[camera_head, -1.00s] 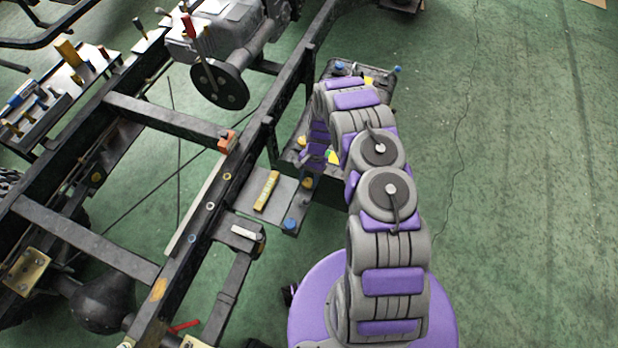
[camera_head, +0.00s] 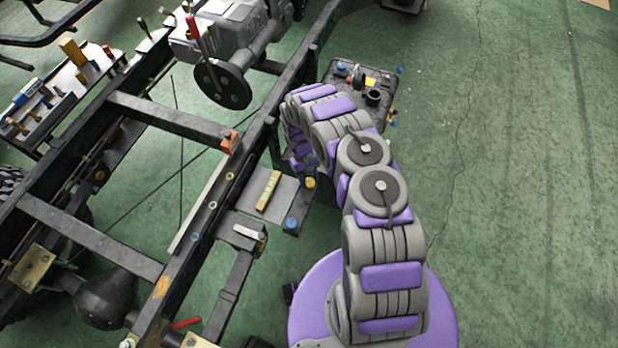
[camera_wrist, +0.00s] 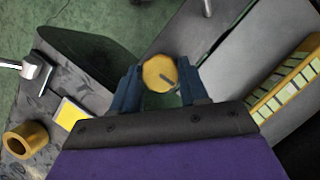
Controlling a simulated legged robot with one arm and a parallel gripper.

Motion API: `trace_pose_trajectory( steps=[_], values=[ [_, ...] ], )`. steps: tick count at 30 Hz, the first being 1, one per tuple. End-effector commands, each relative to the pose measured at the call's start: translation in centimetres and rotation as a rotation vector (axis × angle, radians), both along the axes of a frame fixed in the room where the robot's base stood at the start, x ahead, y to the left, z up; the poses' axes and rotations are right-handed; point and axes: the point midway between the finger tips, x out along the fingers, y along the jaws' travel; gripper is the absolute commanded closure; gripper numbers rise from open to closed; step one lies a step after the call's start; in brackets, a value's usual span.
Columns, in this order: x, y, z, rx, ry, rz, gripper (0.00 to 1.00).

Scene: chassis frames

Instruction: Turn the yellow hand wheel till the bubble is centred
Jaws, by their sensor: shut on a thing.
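The yellow hand wheel (camera_head: 310,183) sits at the right edge of a grey plate beside the chassis rail. In the wrist view the wheel (camera_wrist: 158,72) is a round yellow disc with a dark line on its face. My gripper (camera_wrist: 160,84) has its two dark blue fingers on either side of the wheel and is shut on it. In the head view my purple and grey arm partly hides the gripper. A yellow level (camera_head: 267,190) lies on the plate; its pale windows show in the wrist view (camera_wrist: 288,84), but I cannot make out the bubble.
A blue knob (camera_head: 291,223) stands at the plate's near corner. A dark tray (camera_head: 345,72) with small parts lies behind my arm. An orange block (camera_head: 229,141) sits on the rail (camera_head: 262,130). The green floor on the right is clear.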

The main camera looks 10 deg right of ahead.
Motion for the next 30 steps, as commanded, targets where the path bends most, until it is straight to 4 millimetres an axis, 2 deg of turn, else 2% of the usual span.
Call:
trace_pose_trajectory(
  steps=[15, 30],
  values=[
    [0.16, 0.32, 0.09, 0.001, -0.007, 0.413, 0.86],
    [0.01, 0.32, 0.05, 0.000, -0.003, 0.547, 0.86]
  ],
)
